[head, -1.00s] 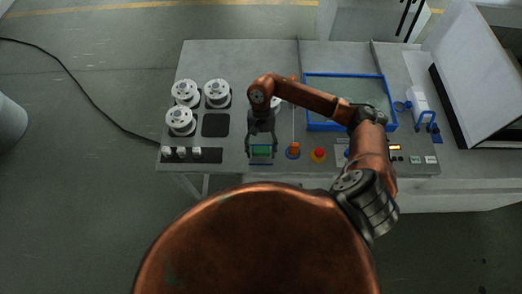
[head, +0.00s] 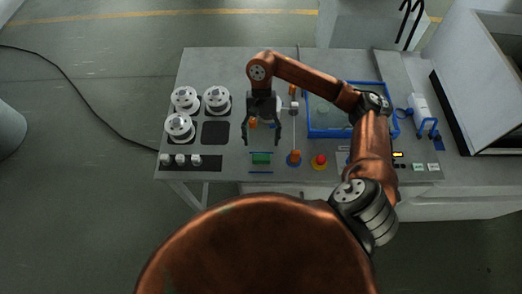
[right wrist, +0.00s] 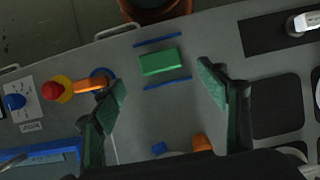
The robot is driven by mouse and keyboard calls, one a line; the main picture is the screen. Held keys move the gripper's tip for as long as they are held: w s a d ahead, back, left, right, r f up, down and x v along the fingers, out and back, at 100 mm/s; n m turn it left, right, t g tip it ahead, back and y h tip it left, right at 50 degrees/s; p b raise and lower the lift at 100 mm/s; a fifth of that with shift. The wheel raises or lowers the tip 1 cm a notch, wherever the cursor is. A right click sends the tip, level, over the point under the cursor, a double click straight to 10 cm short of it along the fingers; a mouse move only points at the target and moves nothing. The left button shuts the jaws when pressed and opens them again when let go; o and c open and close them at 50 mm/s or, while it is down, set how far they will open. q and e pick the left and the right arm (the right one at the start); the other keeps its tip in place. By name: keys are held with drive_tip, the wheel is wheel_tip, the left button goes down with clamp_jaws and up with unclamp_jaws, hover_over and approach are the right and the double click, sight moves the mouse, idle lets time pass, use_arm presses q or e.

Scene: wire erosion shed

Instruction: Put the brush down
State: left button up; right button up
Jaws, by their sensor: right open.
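The brush, a green block (head: 261,158), lies on the grey table between two blue lines near its front edge. It also shows in the right wrist view (right wrist: 160,61), lying lengthwise between the lines. My right gripper (head: 262,141) is open and empty, just behind the brush in the head view. In the right wrist view its spread green-padded fingers (right wrist: 163,84) are apart from the brush, with clear table between. My left gripper is not in view.
Several white spools (head: 180,127) stand at the left. An orange part (head: 294,157) and a red button on a yellow base (head: 320,161) are right of the brush. A blue-rimmed tank (head: 311,118) stands at the back right.

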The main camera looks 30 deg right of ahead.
drive_tip(key=shift+v, duration=1.3)
